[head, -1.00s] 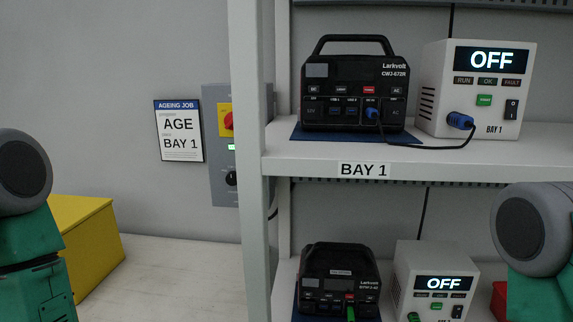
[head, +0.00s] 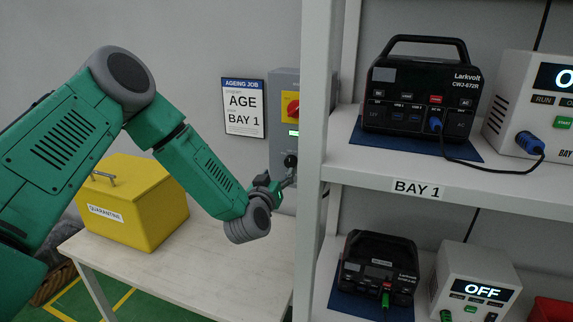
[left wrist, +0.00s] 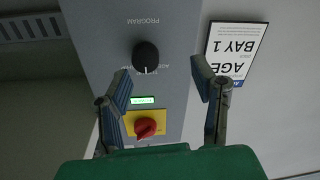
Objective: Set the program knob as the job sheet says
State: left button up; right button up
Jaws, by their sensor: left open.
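The job sheet (head: 243,108) on the wall reads AGEING JOB, AGE, BAY 1; it also shows upside down in the left wrist view (left wrist: 236,54). The black program knob (head: 291,160) is on a grey control panel (head: 284,84) beside the shelf. In the left wrist view the knob (left wrist: 147,57) appears just past my fingertips, under the upside-down word PROGRAM. The small position labels are hard to read. My left gripper (head: 284,181) is open and empty, its fingers (left wrist: 160,77) pointing at the panel, apart from the knob. My right gripper is out of view.
The panel has a red switch on yellow (left wrist: 146,127) and a small green display (left wrist: 142,100). A shelf post (head: 315,130) stands close right of my gripper. A yellow quarantine box (head: 150,215) sits on the bench (head: 190,268). Shelves hold power stations and testers reading OFF.

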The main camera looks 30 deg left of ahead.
aim_at(289, 165)
pick_arm(q)
jog(key=w, duration=0.3)
jog(key=shift+w+r, duration=0.15)
jog(key=shift+r, duration=0.05)
jog(key=shift+w+d+r, duration=0.25)
jog(key=shift+w+d, duration=0.5)
jog(key=shift+w, duration=0.15)
jog(key=shift+w+d+r, duration=0.15)
jog(key=shift+w, duration=0.15)
jog(key=shift+a+f, duration=0.2)
jog(key=shift+a, duration=0.35)
jog(key=shift+a+f, duration=0.2)
jog(key=shift+a, duration=0.35)
jog(key=shift+c, duration=0.8)
jog(key=shift+a, duration=0.25)
jog(key=c, duration=0.6)
jog(key=shift+w, duration=0.1)
jog(key=c, duration=0.4)
jog(key=shift+d, duration=0.8)
jog(key=shift+a, duration=0.5)
jog(key=shift+d, duration=0.1)
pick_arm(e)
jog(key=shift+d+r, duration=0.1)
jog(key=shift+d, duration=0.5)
